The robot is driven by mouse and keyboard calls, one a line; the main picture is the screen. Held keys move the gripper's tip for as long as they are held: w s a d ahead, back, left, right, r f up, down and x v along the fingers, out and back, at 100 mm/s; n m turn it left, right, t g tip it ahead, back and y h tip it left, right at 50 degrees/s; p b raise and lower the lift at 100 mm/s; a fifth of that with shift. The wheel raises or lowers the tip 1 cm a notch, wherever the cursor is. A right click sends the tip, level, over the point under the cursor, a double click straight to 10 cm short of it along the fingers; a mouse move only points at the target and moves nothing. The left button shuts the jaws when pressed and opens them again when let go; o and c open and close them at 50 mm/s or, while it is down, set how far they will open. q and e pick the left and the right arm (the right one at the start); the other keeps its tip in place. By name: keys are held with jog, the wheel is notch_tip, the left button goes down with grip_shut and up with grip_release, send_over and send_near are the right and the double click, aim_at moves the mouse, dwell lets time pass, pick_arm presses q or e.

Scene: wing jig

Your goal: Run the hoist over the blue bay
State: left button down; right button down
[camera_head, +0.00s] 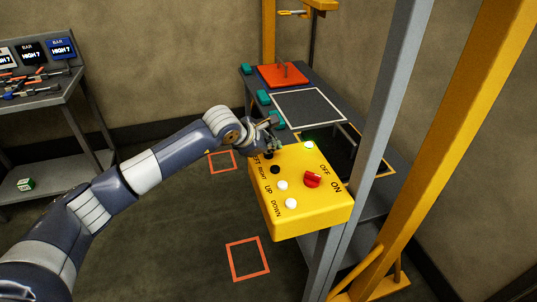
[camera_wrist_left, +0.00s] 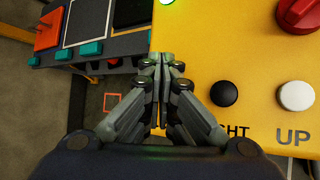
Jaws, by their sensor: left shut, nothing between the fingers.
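A yellow control box (camera_head: 300,205) stands in front of the bench, with LEFT, RIGHT, UP and DOWN labels and a red OFF/ON knob (camera_head: 312,180). A green lamp (camera_head: 309,145) on it is lit. My left gripper (camera_head: 273,143) is shut and empty at the box's far left corner, by the LEFT label. In the left wrist view the shut fingers (camera_wrist_left: 161,62) lie left of the black RIGHT button (camera_wrist_left: 223,93). My right gripper is out of view.
The bench behind carries a red-orange plate (camera_head: 284,76), a white-outlined bay (camera_head: 310,91) and several teal blocks. A grey post (camera_head: 386,120) and yellow frame (camera_head: 465,125) stand right. A tool table (camera_head: 50,97) is at left. Orange squares mark the open floor.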

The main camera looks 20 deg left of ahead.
aim_at(271, 155)
pick_arm(q)
jog(key=shift+f+b, duration=0.3)
dwell(1.0)
dwell(1.4)
jog(key=shift+r, duration=0.1)
dwell(3.2)
jog(key=shift+r, duration=0.85)
jog(key=shift+r+p, duration=1.1)
jog(key=shift+r, duration=1.45)
